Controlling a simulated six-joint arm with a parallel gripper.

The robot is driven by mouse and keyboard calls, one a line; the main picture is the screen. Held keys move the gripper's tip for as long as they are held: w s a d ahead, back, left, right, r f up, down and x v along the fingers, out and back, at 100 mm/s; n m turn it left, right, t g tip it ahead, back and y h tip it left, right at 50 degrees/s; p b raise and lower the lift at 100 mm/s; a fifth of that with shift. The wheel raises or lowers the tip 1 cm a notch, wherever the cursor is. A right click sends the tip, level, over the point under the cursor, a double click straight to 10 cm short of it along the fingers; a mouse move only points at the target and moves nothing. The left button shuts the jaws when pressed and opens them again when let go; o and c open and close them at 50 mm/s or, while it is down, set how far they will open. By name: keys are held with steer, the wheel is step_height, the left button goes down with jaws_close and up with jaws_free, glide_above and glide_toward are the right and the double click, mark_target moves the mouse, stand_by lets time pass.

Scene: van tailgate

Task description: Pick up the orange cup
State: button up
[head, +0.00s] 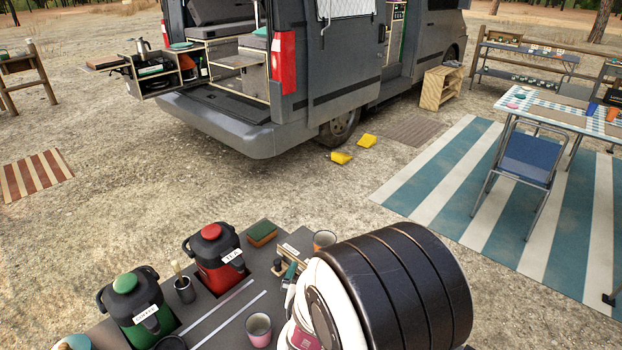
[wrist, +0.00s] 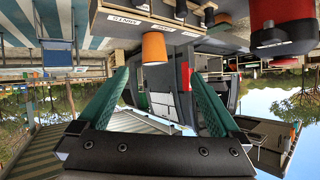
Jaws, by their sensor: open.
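The orange cup (wrist: 154,47) shows in the upside-down wrist view, centred ahead of my fingertips beside a labelled wooden rack. In the head view an orange-brown cup (head: 324,240), apparently the same one, stands at the back of the near counter, partly behind my arm. My gripper (wrist: 156,75) is open, with a green finger on each side and nothing between them. The cup appears beyond the tips, not touching them. In the head view my arm hides most of the gripper.
The counter also holds a red tea dispenser (head: 214,257), a green coffee dispenser (head: 137,308), a pink cup (head: 259,329), a sponge (head: 261,233) and a dark brush holder (head: 185,289). Another orange cup (head: 612,114) is on the far table. The van (head: 260,90) stands behind open ground.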

steer(key=t, duration=0.1)
glide_toward(325, 241)
steer(key=shift+w+a+f+n+h, duration=0.1)
steer(key=shift+w+n+h, duration=0.05)
steer(key=shift+w, duration=0.45)
steer(key=shift+w+a+f+n+h, duration=0.1)
steer(key=shift+w+a+n+h, duration=0.05)
steer(key=shift+w, duration=0.45)
steer(key=x, duration=0.5)
steer(key=shift+d+f, duration=0.25)
steer(key=shift+f, duration=0.2)
steer(key=shift+r, duration=0.1)
steer(key=c, duration=1.4)
